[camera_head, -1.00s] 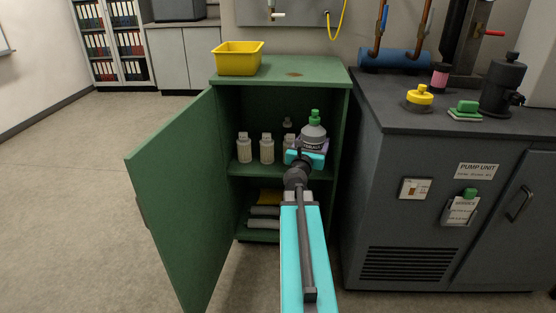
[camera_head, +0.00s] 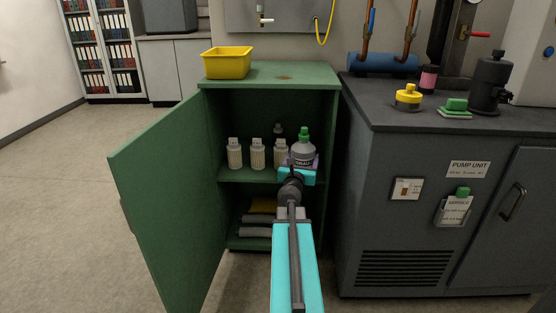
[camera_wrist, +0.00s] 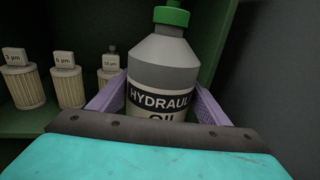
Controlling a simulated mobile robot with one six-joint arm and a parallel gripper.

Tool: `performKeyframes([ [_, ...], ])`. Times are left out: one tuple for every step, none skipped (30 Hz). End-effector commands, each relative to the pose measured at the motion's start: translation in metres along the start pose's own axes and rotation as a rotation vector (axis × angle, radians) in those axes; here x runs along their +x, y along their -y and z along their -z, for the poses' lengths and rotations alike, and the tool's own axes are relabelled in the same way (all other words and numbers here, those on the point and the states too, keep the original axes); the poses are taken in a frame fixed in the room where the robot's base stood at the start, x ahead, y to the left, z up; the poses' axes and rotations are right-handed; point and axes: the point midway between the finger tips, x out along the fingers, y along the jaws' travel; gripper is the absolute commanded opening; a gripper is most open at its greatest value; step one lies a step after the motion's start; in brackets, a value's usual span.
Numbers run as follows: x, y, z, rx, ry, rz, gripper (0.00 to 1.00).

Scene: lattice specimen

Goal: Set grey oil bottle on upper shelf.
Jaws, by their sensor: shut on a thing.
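The grey oil bottle (camera_head: 303,152) has a green cap and a dark label that reads "HYDRAUL" and "OIL" in the wrist view (camera_wrist: 165,75). My gripper (camera_head: 300,165) is shut on it, with a purple finger on each side of the bottle in the wrist view (camera_wrist: 160,108). The bottle is upright at the right side of the open green cabinet. The upper shelf (camera_head: 240,174) lies inside the cabinet. I cannot tell whether the bottle's base touches it, as my gripper hides the base.
Several pale filters (camera_head: 235,153) with size tags stand on the upper shelf, left of the bottle. The cabinet door (camera_head: 165,195) is open to the left. Grey rolls and a yellow cloth (camera_head: 263,206) lie below. A yellow bin (camera_head: 227,63) is on top. The pump unit (camera_head: 420,200) stands right.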

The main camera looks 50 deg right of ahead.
Motion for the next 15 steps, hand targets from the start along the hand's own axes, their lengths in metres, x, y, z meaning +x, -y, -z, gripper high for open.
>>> performKeyframes([
  [0.001,0.001,-0.002,-0.001,0.002,0.002,0.17],
  [0.002,0.001,-0.002,-0.001,0.002,0.002,0.17],
  [0.004,0.001,-0.001,-0.001,0.002,0.002,0.17],
  [0.005,0.001,-0.001,-0.001,0.002,0.003,0.17],
  [0.007,0.001,-0.001,0.000,0.002,0.003,0.17],
  [0.009,0.001,-0.001,-0.001,0.002,0.003,0.17],
  [0.011,0.001,-0.001,0.000,0.002,0.003,0.17],
  [0.014,0.001,0.000,0.000,0.002,0.003,0.17],
  [0.017,0.000,0.000,0.000,0.002,0.003,0.17],
  [0.020,0.000,0.000,0.000,0.002,0.003,0.17],
  [0.023,0.000,0.001,-0.001,0.002,0.003,0.17],
  [0.026,0.000,0.001,-0.001,0.002,0.003,0.17],
  [0.029,0.000,0.001,-0.001,0.002,0.003,0.17],
  [0.032,-0.001,0.001,-0.001,0.002,0.003,0.17],
  [0.036,-0.001,0.002,-0.001,0.003,0.003,0.17],
])
